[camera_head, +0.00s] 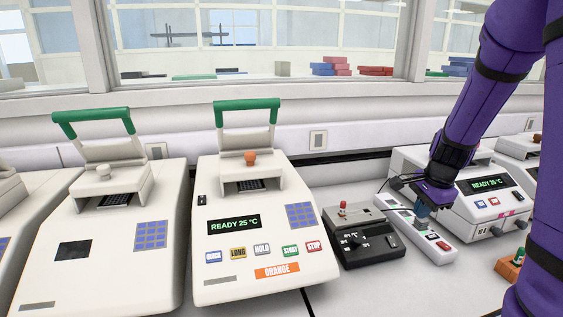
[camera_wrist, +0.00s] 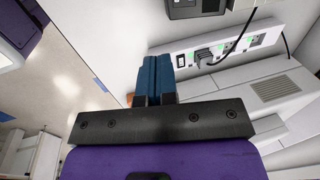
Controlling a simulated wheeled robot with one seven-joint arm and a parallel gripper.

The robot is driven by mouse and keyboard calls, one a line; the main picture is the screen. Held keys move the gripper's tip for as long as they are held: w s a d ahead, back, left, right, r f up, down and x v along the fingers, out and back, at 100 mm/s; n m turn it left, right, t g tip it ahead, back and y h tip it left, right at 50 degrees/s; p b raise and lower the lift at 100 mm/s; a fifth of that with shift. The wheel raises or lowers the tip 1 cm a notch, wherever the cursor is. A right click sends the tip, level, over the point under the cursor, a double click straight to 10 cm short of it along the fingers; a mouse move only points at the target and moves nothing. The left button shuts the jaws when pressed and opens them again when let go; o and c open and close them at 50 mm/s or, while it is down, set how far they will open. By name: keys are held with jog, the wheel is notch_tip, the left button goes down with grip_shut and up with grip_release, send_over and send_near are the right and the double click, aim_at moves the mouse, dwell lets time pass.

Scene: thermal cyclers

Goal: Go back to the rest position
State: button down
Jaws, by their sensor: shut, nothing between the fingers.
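My gripper (camera_head: 423,214) is at the right of the head view, over a white power strip (camera_head: 440,250) on the bench. Its blue fingers are together with nothing between them, and they also show in the wrist view (camera_wrist: 155,66). In the wrist view the power strip (camera_wrist: 268,35) lies to the right of the fingertips, with a black plug (camera_wrist: 204,58) in one socket and a lit green switch beside it. I cannot tell whether the fingertips touch the strip. My purple arm reaches down from the upper right.
An orange-labelled thermal cycler (camera_head: 266,243), reading READY 25 °C, has its green-handled lid raised. Another open cycler (camera_head: 110,235) stands left. A black control box (camera_head: 367,252) sits left of the strip. A white instrument (camera_head: 484,205) stands close behind my gripper. An orange rack (camera_head: 508,268) is at right.

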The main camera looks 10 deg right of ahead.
jog(key=s+a+r+n+t+y, duration=0.1)
jog(key=s+a+r+n, duration=0.3)
jog(key=a+r+n, duration=0.15)
jog(key=s+a+r+n+y, duration=0.1)
jog(key=s+a+r+n, duration=0.3)
jog(key=a+r, duration=0.25)
jog(key=s+a+r+n+t+h, duration=0.1)
jog(key=s+a+r+n, duration=0.1)
jog(key=s, duration=0.4)
jog(key=s+a+r+n+h, duration=0.1)
jog(key=s+a+r+n, duration=0.1)
jog(key=s+r+n, duration=0.2)
jog(key=shift+s+a+n+t, duration=0.4)
jog(key=shift+s+n, duration=0.5)
jog(key=shift+n, duration=0.15)
